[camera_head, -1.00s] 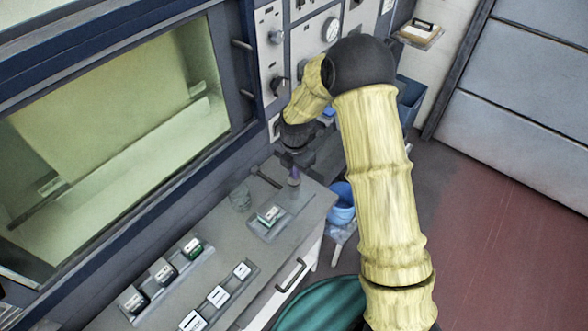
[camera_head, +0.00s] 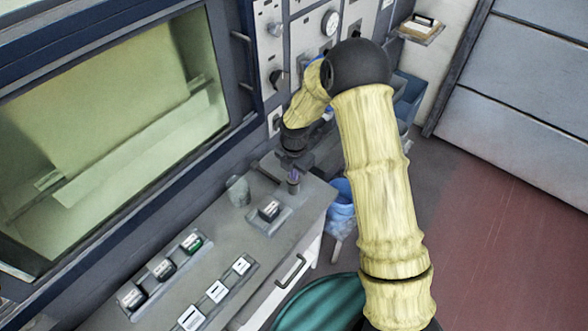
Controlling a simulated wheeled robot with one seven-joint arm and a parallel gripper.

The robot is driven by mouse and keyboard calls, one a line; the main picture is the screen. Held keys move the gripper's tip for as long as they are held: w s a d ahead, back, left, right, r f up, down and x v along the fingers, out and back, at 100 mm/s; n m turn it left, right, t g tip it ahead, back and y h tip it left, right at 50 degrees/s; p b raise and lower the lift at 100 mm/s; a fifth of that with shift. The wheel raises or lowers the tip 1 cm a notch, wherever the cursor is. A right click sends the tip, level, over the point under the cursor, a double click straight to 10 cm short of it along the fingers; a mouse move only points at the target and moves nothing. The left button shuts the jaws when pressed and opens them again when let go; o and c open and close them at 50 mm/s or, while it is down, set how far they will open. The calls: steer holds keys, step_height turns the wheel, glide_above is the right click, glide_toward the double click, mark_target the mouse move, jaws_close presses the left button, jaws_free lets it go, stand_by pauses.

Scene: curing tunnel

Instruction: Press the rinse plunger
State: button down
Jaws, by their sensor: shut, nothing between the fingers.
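A dark block with a white label (camera_head: 269,209) sits on a small tray (camera_head: 262,227) just left of the plunger. The plunger's base is hard to make out.
A rack of blocks (camera_head: 165,281) and a row of white labels (camera_head: 217,292) lie nearer on the counter. A control panel (camera_head: 269,50) rises behind. A blue bucket (camera_head: 341,200) is right of the counter.

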steer(key=shift+s+d+f, duration=0.1)
steer(key=shift+s+f, duration=0.05)
steer(key=shift+f, duration=0.1)
step_height(320, 180, up, 5)
steer(key=p, duration=0.3)
steer(key=shift+p, duration=0.4)
steer(key=shift+w+r+b, duration=0.15)
steer(key=shift+w+b, duration=0.1)
steer(key=shift+b, duration=0.4)
step_height(320, 180, up, 9)
steer(key=b, duration=0.2)
steer(key=shift+r, duration=0.1)
stand_by(1.1)
steer(key=s+d+r+m+t+b, duration=0.1)
steer(key=s+d+m, duration=0.6)
steer(key=m, duration=0.7)
steer(key=s+d+r+m+t+b, duration=0.1)
steer(key=s+d+m, duration=0.7)
steer(key=s+m, duration=0.4)
steer(key=shift+d+r+m, duration=0.2)
steer(key=shift+d+m, duration=0.05)
steer(key=shift+m, duration=0.95)
